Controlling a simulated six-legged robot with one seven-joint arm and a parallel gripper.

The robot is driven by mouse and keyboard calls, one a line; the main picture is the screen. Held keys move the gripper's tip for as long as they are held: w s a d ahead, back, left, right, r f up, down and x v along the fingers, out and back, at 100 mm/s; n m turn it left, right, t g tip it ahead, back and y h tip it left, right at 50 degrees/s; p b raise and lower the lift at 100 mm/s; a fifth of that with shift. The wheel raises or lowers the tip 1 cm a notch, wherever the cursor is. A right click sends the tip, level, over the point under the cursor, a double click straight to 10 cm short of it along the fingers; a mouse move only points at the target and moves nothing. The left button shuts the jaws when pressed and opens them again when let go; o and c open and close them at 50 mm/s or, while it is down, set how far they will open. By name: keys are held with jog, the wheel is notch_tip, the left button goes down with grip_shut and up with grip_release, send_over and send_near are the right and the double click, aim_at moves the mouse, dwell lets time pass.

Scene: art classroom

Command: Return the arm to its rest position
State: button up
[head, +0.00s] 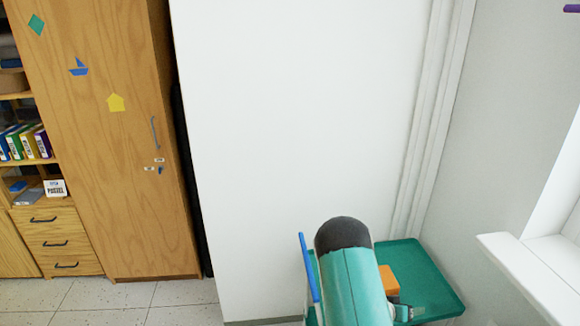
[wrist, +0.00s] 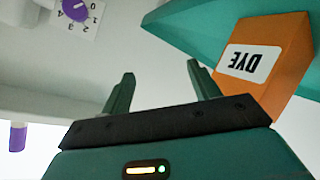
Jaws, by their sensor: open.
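My gripper (wrist: 158,90) shows in the wrist view, its two dark green fingers apart with nothing between them. An orange box (wrist: 268,68) with a white DYE label, upside down in the picture, is just beyond the right finger in the wrist view. I cannot tell whether they touch. An orange block (head: 388,281), seemingly the same box, shows behind my arm in the head view, on a teal tray-like surface (head: 430,272).
A wooden cabinet (head: 115,150) and shelves with binders (head: 25,143) stand at left. A white panel (head: 300,120) fills the middle. A white window sill (head: 515,270) juts out at right. A purple dial (wrist: 75,9) with numbers is at upper left in the wrist view.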

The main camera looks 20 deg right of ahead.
jog(key=w+a+r+n+t+y, duration=0.1)
jog(key=w+a+r+t+y, duration=0.3)
jog(key=a+r, duration=0.65)
jog(key=w+a+r+n+t+y, duration=0.1)
jog(key=w+a+r+t+y, duration=0.1)
jog(key=w+a+r+y, duration=0.65)
jog(key=s+a+r+n+y, duration=0.2)
jog(key=s+a+r+n, duration=0.3)
jog(key=s+a+r, duration=1.15)
jog(key=s+a+r+n+g, duration=0.1)
jog(key=s, duration=0.5)
jog(key=s+a+r+g+h, duration=0.1)
jog(key=s+a+r, duration=0.1)
jog(key=s, duration=0.5)
jog(key=shift+r+n, duration=0.3)
jog(key=shift+n, duration=0.1)
jog(key=shift+a+h, duration=0.1)
jog(key=shift+h, duration=0.15)
jog(key=c, duration=0.5)
jog(key=shift+c, duration=0.2)
